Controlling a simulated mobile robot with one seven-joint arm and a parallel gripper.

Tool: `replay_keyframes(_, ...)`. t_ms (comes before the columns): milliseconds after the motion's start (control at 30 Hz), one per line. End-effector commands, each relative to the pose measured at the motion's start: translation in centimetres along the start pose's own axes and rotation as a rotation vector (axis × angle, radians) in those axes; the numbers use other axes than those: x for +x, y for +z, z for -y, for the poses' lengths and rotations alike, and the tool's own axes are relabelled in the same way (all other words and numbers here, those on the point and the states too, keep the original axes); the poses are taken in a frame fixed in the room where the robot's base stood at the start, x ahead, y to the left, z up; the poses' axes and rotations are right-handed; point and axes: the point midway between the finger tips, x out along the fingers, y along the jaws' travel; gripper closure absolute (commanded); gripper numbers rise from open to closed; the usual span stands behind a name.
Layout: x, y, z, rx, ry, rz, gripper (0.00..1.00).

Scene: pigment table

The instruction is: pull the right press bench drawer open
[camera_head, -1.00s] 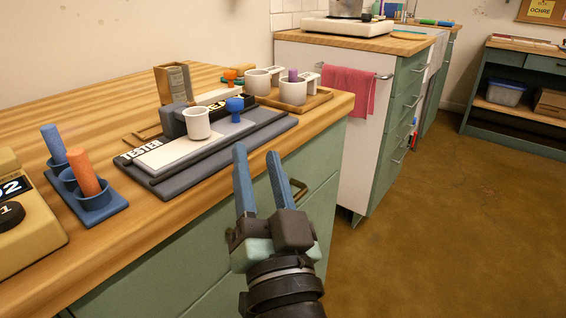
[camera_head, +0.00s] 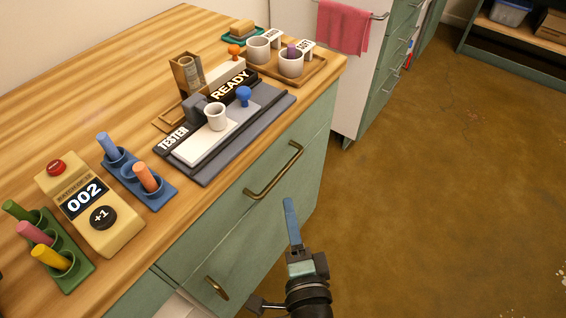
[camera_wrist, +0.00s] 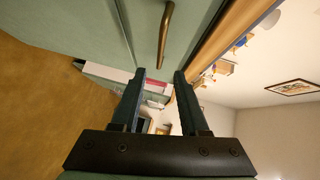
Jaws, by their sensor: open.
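The right press bench drawer (camera_head: 307,163) is a green front under the wooden top, and it looks flush with the bench. Its brass bar handle (camera_head: 273,170) slants across the front in the head view. In the wrist view the handle (camera_wrist: 165,35) stands ahead of the fingertips, near the line between them. My gripper (camera_head: 289,202) is in front of the drawer, just right of and below the handle, apart from it. In the wrist view my gripper (camera_wrist: 160,74) is open with nothing between its blue fingers. In the head view the fingers overlap into one.
A second brass handle (camera_head: 216,288) is lower left on the bench. On the top (camera_head: 95,90) stand a tester (camera_head: 200,145), a counter box (camera_head: 90,205), pigment stick holders and a cup tray (camera_head: 315,75). The brown floor (camera_head: 440,200) to the right is clear.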

Motion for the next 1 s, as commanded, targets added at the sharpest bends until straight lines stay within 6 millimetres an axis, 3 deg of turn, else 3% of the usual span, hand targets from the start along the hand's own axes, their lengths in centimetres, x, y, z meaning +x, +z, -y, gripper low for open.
replay_keyframes(600, 10.3, 0.0, 0.1, -0.005, -0.003, 0.001, 0.56)
replay_keyframes(800, 11.8, 0.0, 0.1, -0.004, -0.002, 0.001, 0.56)
replay_keyframes(1000, 12.1, 0.0, 0.1, -0.004, -0.002, 0.001, 0.56)
